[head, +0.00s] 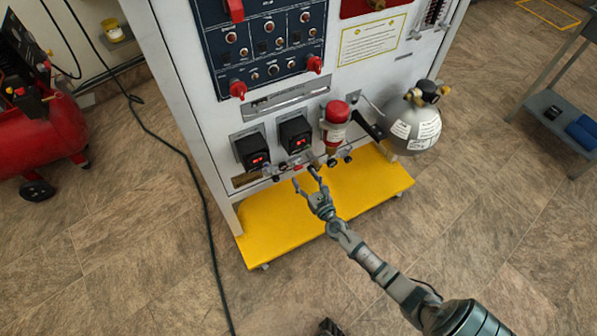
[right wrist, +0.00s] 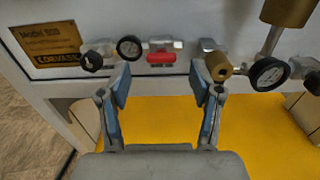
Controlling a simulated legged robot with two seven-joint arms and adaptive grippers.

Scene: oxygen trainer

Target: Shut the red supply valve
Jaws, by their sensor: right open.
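The red supply valve (right wrist: 161,58) is a small red handle on a silver fitting, low on the front of the white trainer cabinet. In the right wrist view it lies just beyond my fingertips and between them across the picture. My right gripper (right wrist: 160,84) is open and empty, with a blue-padded finger on each side. In the head view my right gripper (head: 304,176) is at the row of fittings above the yellow base; the red handle is too small to make out clearly there. No contact with the handle shows.
A black gauge (right wrist: 129,48) sits left of the valve; a brass fitting (right wrist: 218,66) and another gauge (right wrist: 269,74) sit right. The yellow base (head: 275,225) sticks out below. A red compressor (head: 40,125) stands left.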

